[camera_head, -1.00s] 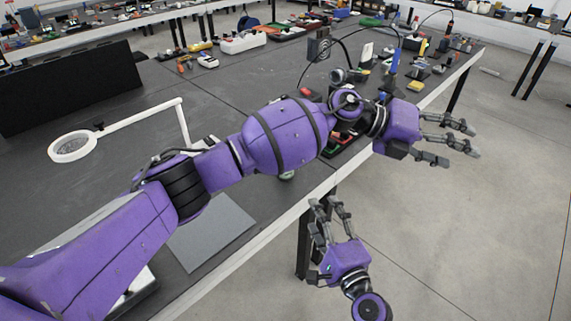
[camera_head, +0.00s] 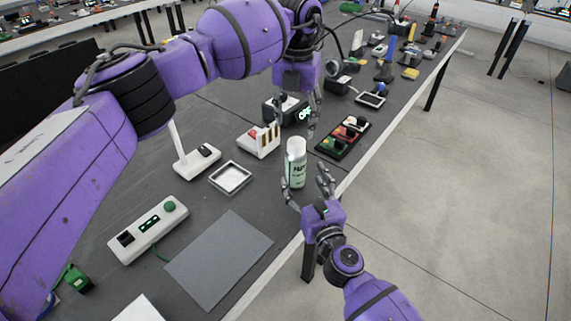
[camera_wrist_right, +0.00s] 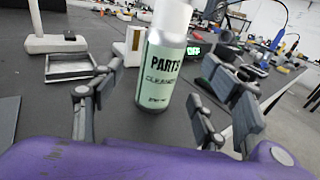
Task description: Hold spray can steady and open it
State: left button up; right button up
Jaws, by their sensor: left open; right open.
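A white and pale green spray can (camera_head: 295,164) stands upright on the dark table near its front edge. In the right wrist view the can (camera_wrist_right: 162,75) shows a label reading "PARTS CLEANER"; its top is cut off there. My right gripper (camera_head: 308,187) is open, with its fingers on either side of the can's lower part. In the right wrist view a gap shows between the fingers (camera_wrist_right: 165,100) and the can. My left gripper (camera_head: 305,112) is open and points down above and just behind the can's top, partly hidden by its own arm.
A white tray (camera_head: 244,178) and a grey mat (camera_head: 235,255) lie left of the can. A white control box (camera_head: 149,231) stands further left. A switch panel (camera_head: 344,138) lies to the right, and a box with a lit display (camera_head: 271,110) stands behind.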

aim_at(299, 170)
jog(key=shift+x, duration=3.7)
jog(key=shift+d+r, duration=0.1)
jog(key=c, duration=1.6)
jog(key=o, duration=1.6)
jog(key=shift+c, duration=0.2)
